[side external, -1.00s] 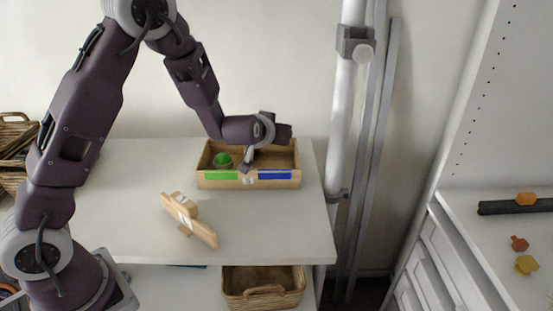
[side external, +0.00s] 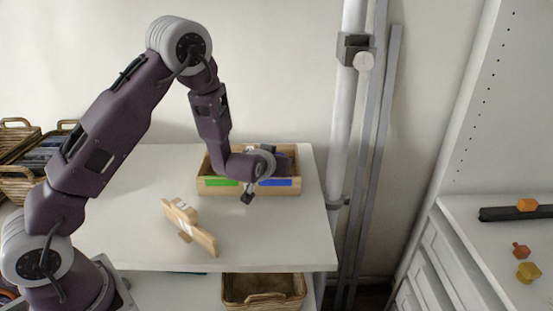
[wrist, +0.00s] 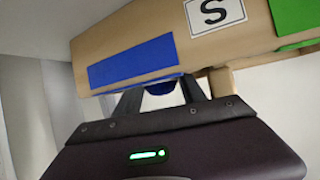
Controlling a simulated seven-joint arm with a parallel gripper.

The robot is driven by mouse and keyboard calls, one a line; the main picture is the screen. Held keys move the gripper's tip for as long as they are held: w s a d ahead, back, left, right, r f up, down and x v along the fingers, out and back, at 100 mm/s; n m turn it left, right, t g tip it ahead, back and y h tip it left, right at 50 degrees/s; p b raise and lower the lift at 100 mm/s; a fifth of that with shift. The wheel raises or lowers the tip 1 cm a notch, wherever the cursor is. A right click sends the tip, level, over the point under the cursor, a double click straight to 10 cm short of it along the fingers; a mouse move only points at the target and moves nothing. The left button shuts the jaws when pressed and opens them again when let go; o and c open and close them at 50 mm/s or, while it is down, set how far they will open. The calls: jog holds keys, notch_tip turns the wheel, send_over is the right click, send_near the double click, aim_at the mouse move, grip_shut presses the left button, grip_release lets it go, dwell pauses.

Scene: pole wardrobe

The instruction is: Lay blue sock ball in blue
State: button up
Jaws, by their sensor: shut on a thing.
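The wooden two-part box (side external: 207,160) stands at the back right of the white table. Its front has a green label (side external: 221,181) on the left and a blue label (side external: 275,182) on the right. My gripper (side external: 247,199) is at the box's front, its tip near the gap between the labels. In the wrist view the blue label (wrist: 133,60) is beyond the fingers. The gripper (wrist: 162,93) is shut on the blue sock ball (wrist: 160,88), of which only a dark blue sliver shows. My arm hides much of the box's inside.
A wooden piece (side external: 190,226) lies on the table in front of the box. A white pole (side external: 343,110) rises by the table's right edge. A wicker basket (side external: 263,290) sits below. Small orange and yellow things lie on the right shelf (side external: 500,240).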

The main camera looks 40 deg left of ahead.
jog(key=o, duration=1.1)
jog(key=shift+r, duration=0.15)
jog(key=v, duration=1.2)
jog(key=shift+r, duration=0.5)
jog(key=s+d+r+m+g+h, duration=0.2)
jog(key=s+d+r+h, duration=0.25)
jog(key=s, duration=0.35)
jog(key=s+d+r+m+g+h, duration=0.1)
jog(key=s+d+r+m+h, duration=0.2)
jog(key=s+r, duration=0.45)
jog(key=s+a, duration=0.1)
jog(key=s, duration=0.3)
jog(key=s+f+g+y, duration=0.1)
jog(key=s, duration=0.3)
jog(key=s+a+f+g, duration=0.1)
jog(key=s, duration=0.4)
jog(key=shift+s+a+f+m+y, duration=0.1)
jog(key=shift+a+m+y, duration=0.2)
jog(key=shift+y, duration=0.05)
